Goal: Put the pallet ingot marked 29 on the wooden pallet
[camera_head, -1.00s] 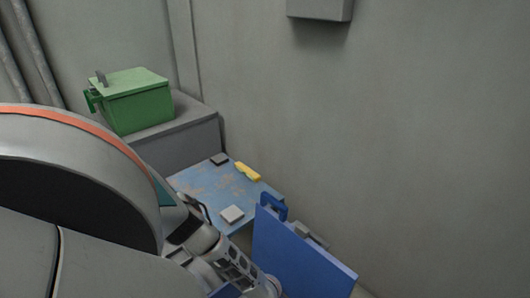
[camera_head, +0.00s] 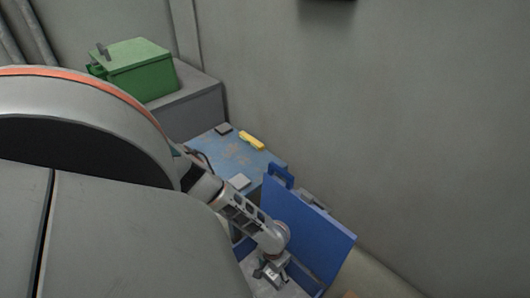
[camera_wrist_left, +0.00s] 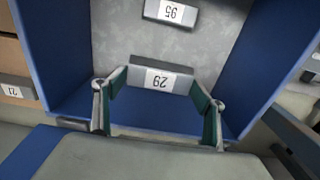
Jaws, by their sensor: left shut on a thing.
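The ingot marked 29 (camera_wrist_left: 182,84) is a grey block with a white label, upside down in the left wrist view. My left gripper (camera_wrist_left: 157,88) is shut on it, with one finger at each end. Both are inside or just over an open blue box (camera_wrist_left: 232,75) with a pale grey floor. In the head view my left gripper (camera_head: 270,272) is low beside the raised blue lid (camera_head: 308,228); the ingot is too small to make out there. A tan wooden surface (camera_wrist_left: 12,58), possibly the wooden pallet, shows at the left wrist view's left edge. My right gripper is not in view.
Another ingot, marked 95 (camera_wrist_left: 171,12), lies in the blue box. A labelled ingot (camera_wrist_left: 14,91) lies by the wooden surface. A worn blue table (camera_head: 225,155) carries a yellow object (camera_head: 252,141) and small blocks. A green box (camera_head: 138,70) stands behind. A wall bounds the right.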

